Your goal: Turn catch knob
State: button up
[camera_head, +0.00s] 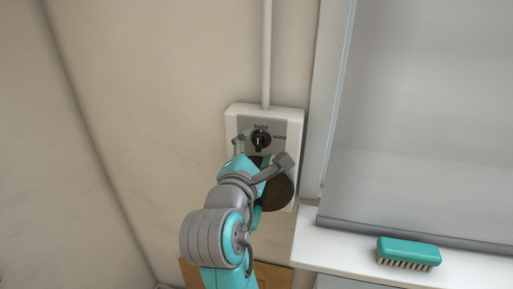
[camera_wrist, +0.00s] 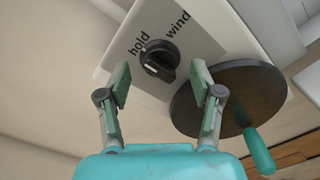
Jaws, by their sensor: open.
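The catch knob (camera_head: 261,140) is a black round knob with a grip bar and a white mark, on a grey plate (camera_wrist: 206,46) labelled "hold" and "wind". My gripper (camera_head: 262,150) is in front of the white wall box (camera_head: 297,124). In the wrist view my gripper (camera_wrist: 160,82) is open, its two fingers apart to the left and right of the knob, and nothing is held. I cannot tell whether the fingertips reach as far as the knob.
A dark crank disc (camera_wrist: 228,100) with a teal handle (camera_wrist: 258,152) sits beside the knob, close to my right finger in the wrist view. A vertical pipe (camera_head: 266,55) runs above the box. A grey blind (camera_head: 430,110) and a teal brush (camera_head: 408,252) on the white sill (camera_head: 335,244) are right.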

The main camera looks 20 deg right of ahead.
jog(key=shift+v, duration=0.8)
jog(key=v, duration=0.6)
dwell(0.4)
jog(key=shift+s, duration=0.1)
